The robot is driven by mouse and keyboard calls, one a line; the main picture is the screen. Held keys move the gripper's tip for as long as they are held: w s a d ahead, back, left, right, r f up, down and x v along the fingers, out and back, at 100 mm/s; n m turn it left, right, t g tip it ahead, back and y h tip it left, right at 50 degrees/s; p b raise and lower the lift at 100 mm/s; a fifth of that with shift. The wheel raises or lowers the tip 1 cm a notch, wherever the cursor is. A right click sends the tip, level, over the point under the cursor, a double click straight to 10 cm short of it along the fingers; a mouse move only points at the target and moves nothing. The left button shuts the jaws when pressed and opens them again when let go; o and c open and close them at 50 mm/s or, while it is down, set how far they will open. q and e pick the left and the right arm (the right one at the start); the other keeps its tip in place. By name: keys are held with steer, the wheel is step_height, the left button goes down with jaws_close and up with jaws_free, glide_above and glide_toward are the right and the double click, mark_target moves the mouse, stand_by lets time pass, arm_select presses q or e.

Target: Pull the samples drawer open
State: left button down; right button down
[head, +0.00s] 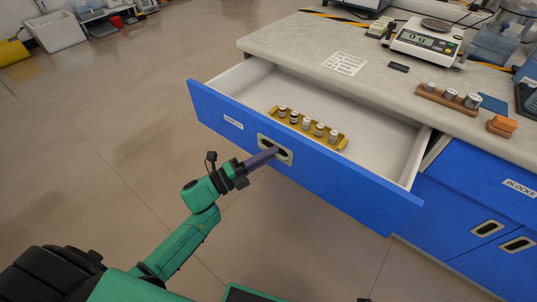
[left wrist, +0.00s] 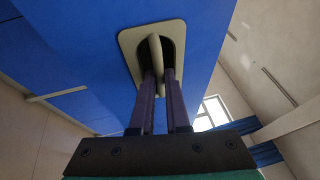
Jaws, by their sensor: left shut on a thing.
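The samples drawer (head: 330,172) has a blue front with a small white label (head: 233,122) and stands pulled well out from the counter. Its inside is white, and a yellow rack (head: 305,130) with several small capped vials stands in it. My left gripper (head: 272,153) is shut on the recessed drawer handle (head: 287,158). In the left wrist view its two dark fingers (left wrist: 160,80) close around the bar of the handle (left wrist: 155,50) inside the beige surround. My right gripper is not in view.
The counter (head: 300,40) above holds a scale (head: 425,42), a wooden weight block (head: 447,97), a printed sheet (head: 345,63) and an orange block (head: 502,124). A blue drawer labelled BLOCKS (head: 490,185) is closed at the right. The floor left of the drawer is clear.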

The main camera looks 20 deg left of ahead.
arm_select(q)
steer(key=c, duration=1.2)
jaws_free()
steer(key=v, duration=1.4)
steer(key=shift+s+a, duration=0.2)
steer(key=shift+s, duration=0.05)
